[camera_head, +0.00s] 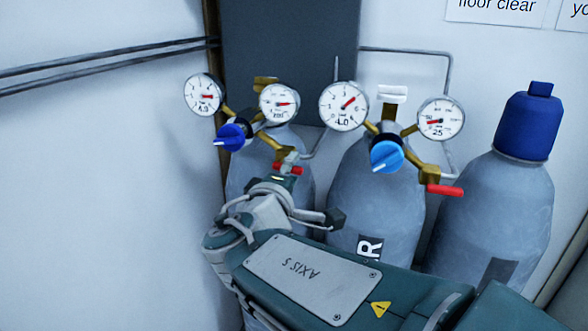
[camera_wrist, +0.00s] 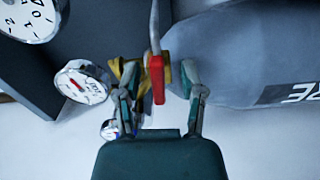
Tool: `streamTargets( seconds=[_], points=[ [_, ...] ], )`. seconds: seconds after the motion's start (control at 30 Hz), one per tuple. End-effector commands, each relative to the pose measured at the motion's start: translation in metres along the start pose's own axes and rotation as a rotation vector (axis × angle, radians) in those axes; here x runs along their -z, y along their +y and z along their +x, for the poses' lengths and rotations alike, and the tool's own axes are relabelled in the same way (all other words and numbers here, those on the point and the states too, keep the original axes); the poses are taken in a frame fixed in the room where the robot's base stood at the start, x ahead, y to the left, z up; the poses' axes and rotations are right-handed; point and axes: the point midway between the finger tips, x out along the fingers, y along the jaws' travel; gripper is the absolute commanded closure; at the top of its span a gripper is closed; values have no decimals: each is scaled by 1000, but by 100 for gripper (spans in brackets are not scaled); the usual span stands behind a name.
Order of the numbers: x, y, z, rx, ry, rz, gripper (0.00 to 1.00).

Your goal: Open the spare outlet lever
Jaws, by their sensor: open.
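A red outlet lever (camera_head: 288,169) sits on the left cylinder's brass regulator, just beyond my gripper (camera_head: 280,190). A second red lever (camera_head: 445,190) sticks out sideways below the right gauge of the middle cylinder. In the wrist view, a red lever (camera_wrist: 157,79) on a brass fitting (camera_wrist: 128,75) lies between the two fingers of my open gripper (camera_wrist: 158,72), with a gap on each side. Contact is not visible. A cylinder in the wrist view carries a partly cut-off label (camera_wrist: 290,93) ending in "RE".
The left cylinder (camera_head: 245,180) has a dark blue knob (camera_head: 231,138). The middle cylinder (camera_head: 372,195) has a light blue knob (camera_head: 387,156) and gauges. A blue-capped cylinder (camera_head: 497,210) stands at the right. Thin pipes run above, and a wall (camera_head: 110,190) closes the left side.

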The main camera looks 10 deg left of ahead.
Motion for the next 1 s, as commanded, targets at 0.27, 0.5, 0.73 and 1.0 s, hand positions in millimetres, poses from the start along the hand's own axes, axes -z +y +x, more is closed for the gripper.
streamTargets(
  seconds=[0.27, 0.5, 0.73, 1.0],
  points=[
    [0, 0, 7, 0, 0, 1, 49],
    [0, 0, 6, 0, 0, 1, 100],
    [0, 0, 6, 2, 0, -10, 100],
    [0, 1, 6, 3, 0, -97, 100]
  ],
)
